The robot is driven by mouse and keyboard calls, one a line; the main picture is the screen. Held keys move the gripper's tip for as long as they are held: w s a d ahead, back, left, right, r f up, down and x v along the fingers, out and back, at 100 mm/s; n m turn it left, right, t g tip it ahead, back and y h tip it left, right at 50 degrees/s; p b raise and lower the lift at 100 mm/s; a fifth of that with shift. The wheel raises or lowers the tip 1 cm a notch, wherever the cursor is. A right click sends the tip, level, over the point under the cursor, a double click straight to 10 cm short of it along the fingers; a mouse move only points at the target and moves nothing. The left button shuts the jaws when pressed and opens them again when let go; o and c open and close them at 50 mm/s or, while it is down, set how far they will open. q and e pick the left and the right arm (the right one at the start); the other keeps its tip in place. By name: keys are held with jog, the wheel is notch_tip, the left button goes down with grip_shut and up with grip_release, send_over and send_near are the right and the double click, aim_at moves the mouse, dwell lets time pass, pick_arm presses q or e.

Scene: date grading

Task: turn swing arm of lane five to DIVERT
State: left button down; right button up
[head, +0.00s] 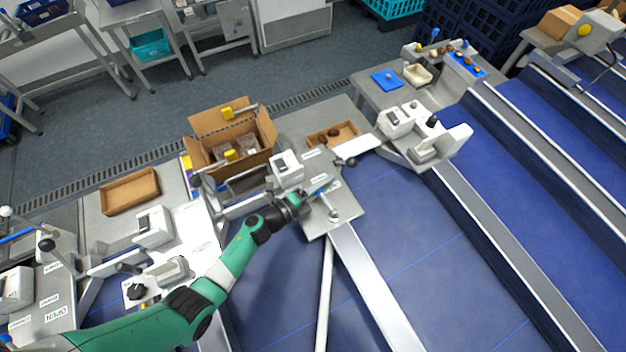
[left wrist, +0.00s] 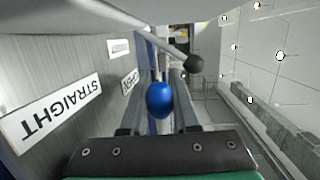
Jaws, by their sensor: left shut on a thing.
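My left gripper (head: 313,194) reaches in from the left over the grey lane plate (head: 345,205). In the left wrist view its two fingers are shut around a blue ball-ended handle (left wrist: 160,100). I cannot clearly see which lane number this plate bears. A white label reading STRAIGHT (left wrist: 50,113) lies left of the fingers, with a smaller label (left wrist: 130,80), hard to read, closer to them. A long pale bar (head: 325,290) runs over the blue belt below the plate. A round-topped metal post (head: 333,214) stands on the plate.
A black-knobbed lever (left wrist: 193,64) crosses just beyond the fingers. A cardboard box (head: 233,140) with bags stands behind the plate, and a small white device (head: 287,167) sits near the gripper. A brown tray (head: 333,134) holds dates. Blue belts (head: 410,230) are clear to the right.

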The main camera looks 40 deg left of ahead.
dwell(0.3)
pick_arm(q)
jog(key=c, duration=0.7)
grip_release()
jog(key=shift+o, duration=0.2)
jog(key=p+v, duration=0.3)
jog(key=v, duration=0.8)
jog(key=shift+a+r, duration=0.1)
jog(key=shift+s, duration=0.25)
jog(key=shift+c, duration=0.3)
